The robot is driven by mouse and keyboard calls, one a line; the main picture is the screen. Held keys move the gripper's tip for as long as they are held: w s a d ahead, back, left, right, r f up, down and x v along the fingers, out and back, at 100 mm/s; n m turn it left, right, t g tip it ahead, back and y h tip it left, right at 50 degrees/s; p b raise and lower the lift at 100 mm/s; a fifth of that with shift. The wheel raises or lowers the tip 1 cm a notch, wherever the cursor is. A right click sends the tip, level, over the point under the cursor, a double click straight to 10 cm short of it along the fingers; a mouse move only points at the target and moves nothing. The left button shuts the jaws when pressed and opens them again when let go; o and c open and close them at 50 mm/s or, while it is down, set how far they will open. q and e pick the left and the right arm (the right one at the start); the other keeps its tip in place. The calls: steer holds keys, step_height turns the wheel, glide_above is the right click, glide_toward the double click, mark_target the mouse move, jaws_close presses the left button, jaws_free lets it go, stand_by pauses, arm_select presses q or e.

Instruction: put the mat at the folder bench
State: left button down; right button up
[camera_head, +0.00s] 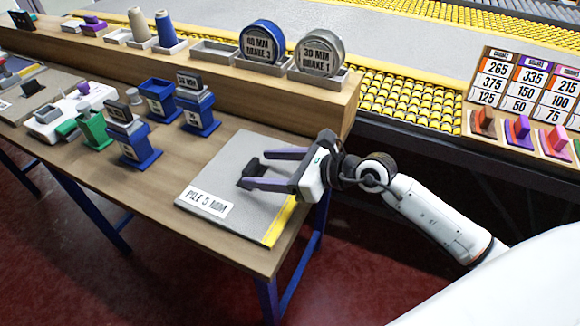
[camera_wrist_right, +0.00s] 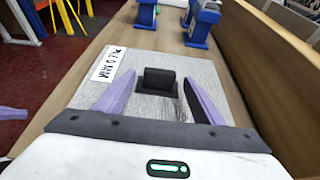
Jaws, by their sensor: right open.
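The mat (camera_head: 222,178) is a flat grey square with a yellow strip along one edge and a label reading PILE 5 MM. It lies on the near right end of the wooden bench (camera_head: 180,232). A black grip block (camera_wrist_right: 160,80) stands on the mat. My right gripper (camera_head: 256,170) is open, low over the mat. In the right wrist view its two purple fingers (camera_wrist_right: 158,88) are on either side of the block, with gaps showing. A purple piece at that view's left edge looks like a finger of my left gripper (camera_wrist_right: 12,113); its jaws cannot be made out.
Blue stands (camera_head: 136,145) and a green one (camera_head: 95,130) are left of the mat. A wooden ledge (camera_head: 290,98) behind holds two drums (camera_head: 262,42) and thread cones. Beyond it is a yellow roller conveyor (camera_head: 400,100). A price board (camera_head: 525,85) stands at right.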

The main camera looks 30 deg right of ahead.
steer(key=v, duration=0.8)
steer(key=shift+s+d, duration=0.15)
steer(key=shift+s, duration=0.05)
steer(key=shift+s+d+r, duration=0.35)
steer(key=shift+s, duration=0.1)
